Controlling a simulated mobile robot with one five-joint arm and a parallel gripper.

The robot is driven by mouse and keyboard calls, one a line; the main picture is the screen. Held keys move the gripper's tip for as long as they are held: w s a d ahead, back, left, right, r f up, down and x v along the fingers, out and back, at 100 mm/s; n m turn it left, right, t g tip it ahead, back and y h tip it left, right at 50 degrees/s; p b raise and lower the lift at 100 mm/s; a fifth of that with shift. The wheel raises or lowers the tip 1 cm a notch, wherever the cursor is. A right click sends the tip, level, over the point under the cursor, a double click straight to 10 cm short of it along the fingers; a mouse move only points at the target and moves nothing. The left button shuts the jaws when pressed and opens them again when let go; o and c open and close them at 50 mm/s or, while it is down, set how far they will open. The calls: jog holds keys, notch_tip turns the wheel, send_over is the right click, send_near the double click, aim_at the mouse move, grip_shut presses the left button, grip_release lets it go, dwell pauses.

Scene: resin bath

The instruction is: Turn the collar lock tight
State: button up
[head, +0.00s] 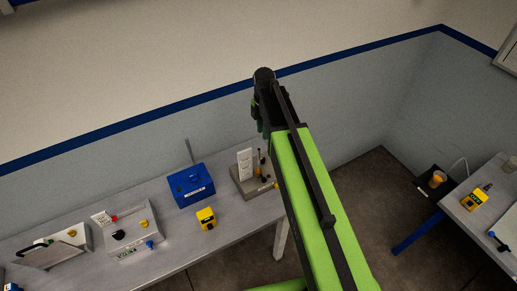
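I cannot single out the collar lock for sure at this size. A small grey fixture (240,183) stands on the left bench, with a white upright plate (245,162) and thin dark and tan posts (261,163). My green arm passes in front of its right side and hides part of it. My gripper is at the arm's far end (258,112), high in the picture and apart from the fixture. Its fingers are dark and mostly hidden behind the arm, so their opening does not show. Nothing is clearly seen held.
The grey left bench (176,238) carries a blue box (190,187), a yellow block (206,218) and a panel with knobs (131,232). A right bench (487,232) holds a yellow device (474,199). An orange cup (437,179) stands on a dark tray. Brown floor lies between the benches.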

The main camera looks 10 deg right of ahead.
aim_at(263, 160)
notch_tip(263, 160, down, 17)
jog(key=b, duration=1.7)
jog(key=shift+f+b, duration=0.2)
jog(key=shift+b, duration=0.1)
jog(key=shift+r, duration=0.1)
grip_shut()
